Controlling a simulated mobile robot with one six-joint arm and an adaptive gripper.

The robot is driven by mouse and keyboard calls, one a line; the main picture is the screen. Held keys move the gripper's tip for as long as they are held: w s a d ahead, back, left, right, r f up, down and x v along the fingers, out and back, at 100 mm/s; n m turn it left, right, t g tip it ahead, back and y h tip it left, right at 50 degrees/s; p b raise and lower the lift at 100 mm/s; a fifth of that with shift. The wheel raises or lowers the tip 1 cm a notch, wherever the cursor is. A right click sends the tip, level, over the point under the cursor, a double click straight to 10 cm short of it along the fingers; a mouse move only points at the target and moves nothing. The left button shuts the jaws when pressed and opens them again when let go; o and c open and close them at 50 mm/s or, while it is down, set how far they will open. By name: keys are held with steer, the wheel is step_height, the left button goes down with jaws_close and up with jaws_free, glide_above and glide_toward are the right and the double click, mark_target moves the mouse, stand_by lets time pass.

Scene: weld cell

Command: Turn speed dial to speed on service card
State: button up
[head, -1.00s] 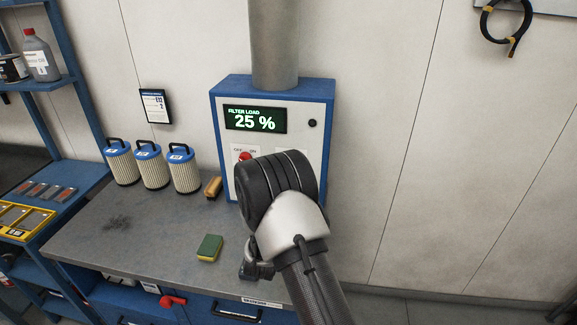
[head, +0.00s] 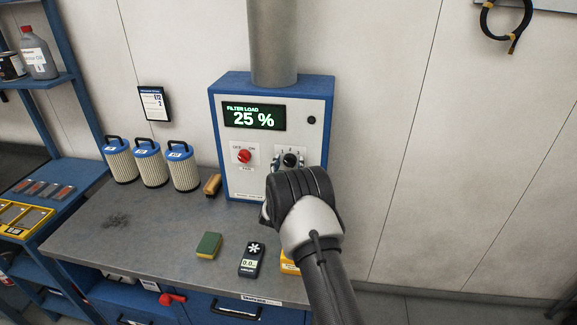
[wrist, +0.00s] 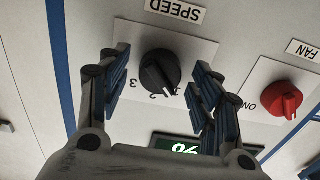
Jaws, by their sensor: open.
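The black speed dial (head: 290,160) is on the white front of the blue-edged control box (head: 228,182). In the wrist view the dial (wrist: 160,75) appears upside down under a SPEED label, with 1, 2 and 3 around it. Its setting is hard to read, perhaps near 1. My gripper (wrist: 161,62) is open, with one finger on each side of the dial and gaps visible. In the head view, my wrist hides most of the gripper. The service card (head: 153,103) hangs on the wall to the left; it seems to show E12 and 2.
A red fan knob (head: 244,157) sits left of the dial. The display (head: 254,117) reads filter load 25 %. Several filters (head: 150,163), a brush (head: 212,185), a sponge (head: 208,246) and a handheld meter (head: 251,260) stand or lie on the bench (head: 140,240).

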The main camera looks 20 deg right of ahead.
steer(key=c, duration=1.1)
steer(key=shift+m+b, duration=0.3)
steer(key=shift+b, duration=0.3)
steer(key=m+b, duration=0.4)
steer(key=b, duration=0.3)
steer(key=shift+f, duration=0.2)
steer(key=m+b, duration=0.3)
steer(key=b, duration=0.2)
steer(key=shift+r, duration=0.15)
steer(key=shift+r+m+b, duration=0.1)
steer(key=shift+m+b, duration=0.25)
steer(key=shift+m, duration=0.15)
steer(key=shift+r, duration=0.1)
